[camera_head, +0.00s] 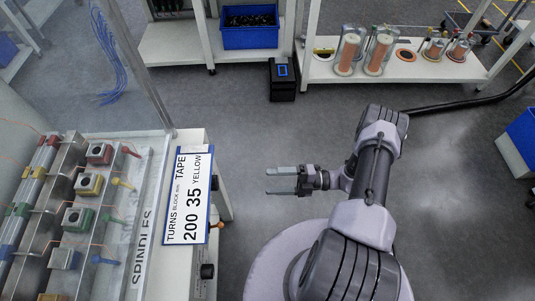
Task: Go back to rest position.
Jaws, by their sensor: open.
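My gripper (281,180) is at the end of my arm, near the middle of the head view. Its two grey fingers point left and are apart, with nothing between them. It hangs over open floor, to the right of the white card (189,197) that reads "TURNS 200, TAPE 35 YELLOW". A gap of floor shows between the fingertips and the card. My arm is bent at the elbow and rises from my round base at the bottom.
A spindle bench (138,225) with coloured blocks stands at left. At the back are a blue bin (250,27) of dark parts, a black box (283,78) on the floor, and a white shelf (395,71) with copper coils. A blue crate (520,140) is at right. The middle floor is clear.

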